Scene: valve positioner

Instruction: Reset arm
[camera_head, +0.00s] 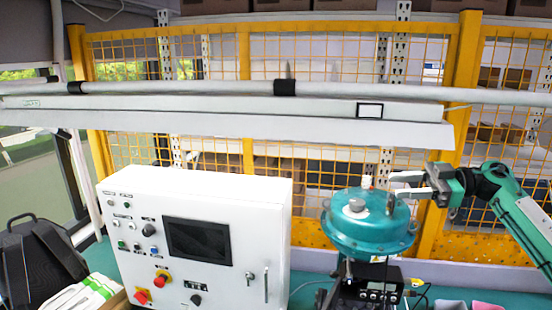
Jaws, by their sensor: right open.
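My right gripper (408,187) reaches in from the right on a teal and black arm. It is open, with its pale grey fingers pointing left. In the picture it overlaps the right upper edge of the teal round valve actuator (350,232); I cannot tell whether it touches it. The actuator has a light cap on top and a small white fitting behind it. A black valve positioner (375,293) with a small display sits below the actuator, partly cut off by the bottom edge. My left gripper is not in view.
A white control cabinet (200,235) with a dark screen, knobs and red buttons stands left of the actuator. A yellow mesh fence (320,155) runs behind. White pipes (200,88) cross above. A black backpack (35,262) is at far left. Pink and grey bins (487,305) sit lower right.

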